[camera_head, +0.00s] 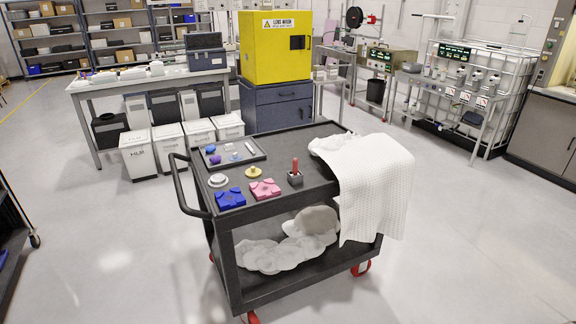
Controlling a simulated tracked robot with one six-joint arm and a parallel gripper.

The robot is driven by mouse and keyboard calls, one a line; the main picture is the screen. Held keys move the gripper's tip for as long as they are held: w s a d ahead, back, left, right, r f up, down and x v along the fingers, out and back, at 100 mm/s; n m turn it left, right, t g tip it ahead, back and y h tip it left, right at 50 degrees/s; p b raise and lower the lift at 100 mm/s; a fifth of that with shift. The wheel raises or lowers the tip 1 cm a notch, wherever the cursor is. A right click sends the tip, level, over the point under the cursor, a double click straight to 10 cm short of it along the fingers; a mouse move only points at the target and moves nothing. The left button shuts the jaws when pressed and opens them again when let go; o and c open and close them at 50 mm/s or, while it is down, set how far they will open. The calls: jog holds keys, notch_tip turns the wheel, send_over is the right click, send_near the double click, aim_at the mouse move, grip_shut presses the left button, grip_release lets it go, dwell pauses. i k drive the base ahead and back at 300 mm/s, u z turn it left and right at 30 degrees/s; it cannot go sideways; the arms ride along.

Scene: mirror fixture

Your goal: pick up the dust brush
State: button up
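A small upright thing with a red handle (295,165) stands in a dark grey block holder (295,180) on the top of a black cart (268,204). It may be the dust brush, but no bristles show and its lower end is hidden in the holder. No other brush can be made out at this size. My gripper is not in view.
The cart top also holds a blue block (231,198), a pink block (264,189), a yellow knob (254,172), a white round piece (218,180) and a small-parts tray (232,153). A white cloth (372,180) hangs over the right side. Floor around the cart is clear.

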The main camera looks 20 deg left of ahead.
aim_at(294, 161)
jog(key=u, duration=0.3)
jog(key=i, duration=0.85)
jog(key=u, duration=0.9)
jog(key=i, duration=0.55)
jog(key=u, duration=0.65)
jog(key=i, duration=0.6)
jog(key=u, duration=0.35)
